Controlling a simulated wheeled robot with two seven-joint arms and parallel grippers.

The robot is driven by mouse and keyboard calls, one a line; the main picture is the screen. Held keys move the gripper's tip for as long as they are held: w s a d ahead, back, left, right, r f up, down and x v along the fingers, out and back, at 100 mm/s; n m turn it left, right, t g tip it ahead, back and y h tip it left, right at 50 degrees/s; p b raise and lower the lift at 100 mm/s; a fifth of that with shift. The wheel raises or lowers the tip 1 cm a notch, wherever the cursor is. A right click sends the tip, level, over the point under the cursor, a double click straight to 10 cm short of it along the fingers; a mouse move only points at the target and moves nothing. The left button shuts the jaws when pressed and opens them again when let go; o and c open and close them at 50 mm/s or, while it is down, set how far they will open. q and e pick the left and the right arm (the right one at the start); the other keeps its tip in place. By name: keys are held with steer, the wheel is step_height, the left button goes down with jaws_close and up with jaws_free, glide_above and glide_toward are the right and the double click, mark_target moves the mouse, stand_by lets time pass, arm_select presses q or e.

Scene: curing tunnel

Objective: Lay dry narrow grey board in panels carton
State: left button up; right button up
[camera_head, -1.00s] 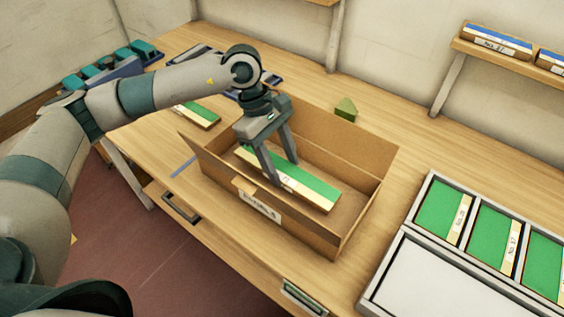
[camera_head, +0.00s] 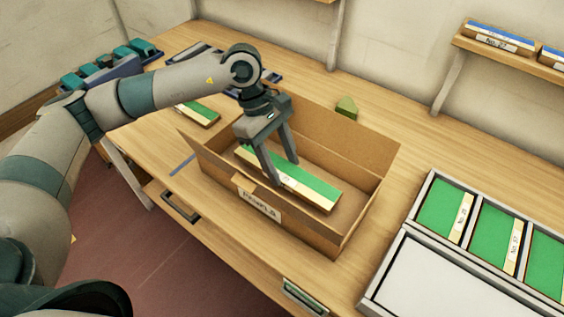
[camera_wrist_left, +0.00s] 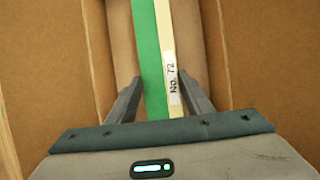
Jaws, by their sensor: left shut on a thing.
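The open brown carton (camera_head: 345,143) stands on the wooden bench, with a white label (camera_head: 259,206) on its front wall that seems to read "Panels". My left gripper (camera_head: 284,172) reaches down into it, shut on a narrow board (camera_head: 318,191). The board has a green strip and a cream strip; I see no grey on its top. In the left wrist view the board (camera_wrist_left: 148,50) lies between the two fingers and its tag reads "No. 72". The board is inside the carton walls; whether it touches the floor I cannot tell. My right gripper is not in view.
A grey-framed tray (camera_head: 397,237) with several green boards and a white panel stands at the right. Another green board (camera_head: 199,114) lies behind the carton's left end. A small green block (camera_head: 346,107) sits behind the carton. A wall shelf (camera_head: 515,59) holds more boards.

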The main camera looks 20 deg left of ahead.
arm_select(q)
steer(key=shift+s+a+f+b, duration=0.1)
steer(key=shift+f+b, duration=0.2)
steer(key=shift+b, duration=0.15)
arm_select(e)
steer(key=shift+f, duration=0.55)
arm_select(q)
steer(key=o, duration=1.2)
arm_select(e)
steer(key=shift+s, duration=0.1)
arm_select(q)
steer(key=shift+s+f, duration=0.1)
steer(key=shift+w+r, duration=0.25)
steer(key=shift+w, duration=0.05)
steer(key=b+v, duration=0.1)
steer(key=v, duration=0.4)
steer(key=shift+r, duration=0.2)
steer(key=shift+s+b+v, duration=0.15)
steer(key=shift+b+v, duration=0.5)
steer(key=shift+v, duration=2.35)
steer(key=shift+s+b+v, duration=0.15)
steer(key=shift+b+v, duration=0.45)
steer(key=shift+v, duration=2.4)
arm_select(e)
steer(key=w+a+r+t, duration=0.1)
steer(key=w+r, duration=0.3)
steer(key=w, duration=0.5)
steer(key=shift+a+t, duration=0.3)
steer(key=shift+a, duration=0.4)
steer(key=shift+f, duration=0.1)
